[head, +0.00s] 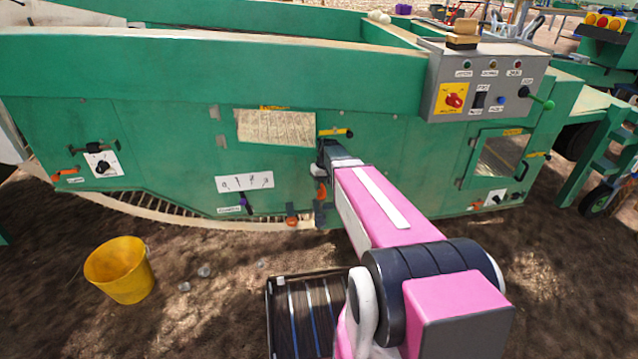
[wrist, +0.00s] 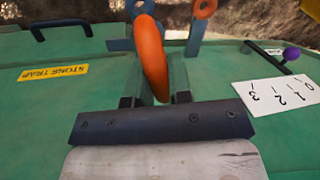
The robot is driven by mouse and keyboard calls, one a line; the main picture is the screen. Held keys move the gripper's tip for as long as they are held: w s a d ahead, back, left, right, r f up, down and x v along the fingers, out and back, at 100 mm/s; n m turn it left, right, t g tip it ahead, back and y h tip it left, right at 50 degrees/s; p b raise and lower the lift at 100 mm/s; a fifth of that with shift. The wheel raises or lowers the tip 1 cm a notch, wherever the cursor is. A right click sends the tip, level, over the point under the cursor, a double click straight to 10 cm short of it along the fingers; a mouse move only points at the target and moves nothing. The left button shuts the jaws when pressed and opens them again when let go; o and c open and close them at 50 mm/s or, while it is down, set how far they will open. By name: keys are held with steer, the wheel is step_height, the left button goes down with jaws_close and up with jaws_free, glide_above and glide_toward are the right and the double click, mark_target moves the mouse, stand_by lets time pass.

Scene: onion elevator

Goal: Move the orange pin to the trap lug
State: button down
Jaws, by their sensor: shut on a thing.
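The orange pin shows in the wrist view as an orange loop (wrist: 152,58) between the fingers of my gripper (wrist: 158,84), which is shut on it. In the head view a bit of orange (head: 321,191) shows just below my gripper (head: 324,165), close to the green machine side. A grey-blue upright piece (wrist: 196,36) with an orange ring (wrist: 205,8) at its end stands just beyond the pin. Which part is the trap lug is not clear. A yellow STONE TRAP label (wrist: 53,72) is at the left. The pin's shaft is hidden.
A dark handle (wrist: 60,27) sticks out near the label. A white number plate (wrist: 280,95) and a purple-knobbed lever (wrist: 291,54) are at the wrist view's right. A yellow bucket (head: 120,270) stands on the soil, and a grey control box (head: 485,80) is at upper right.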

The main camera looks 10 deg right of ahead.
mark_target(320, 202)
steer(key=shift+w+f, duration=0.25)
steer(key=shift+f, duration=4.7)
steer(key=c, duration=1)
jaws_free()
steer(key=shift+o, duration=0.2)
step_height(320, 202, up, 11)
steer(key=d, duration=0.2)
steer(key=shift+w+f, duration=0.2)
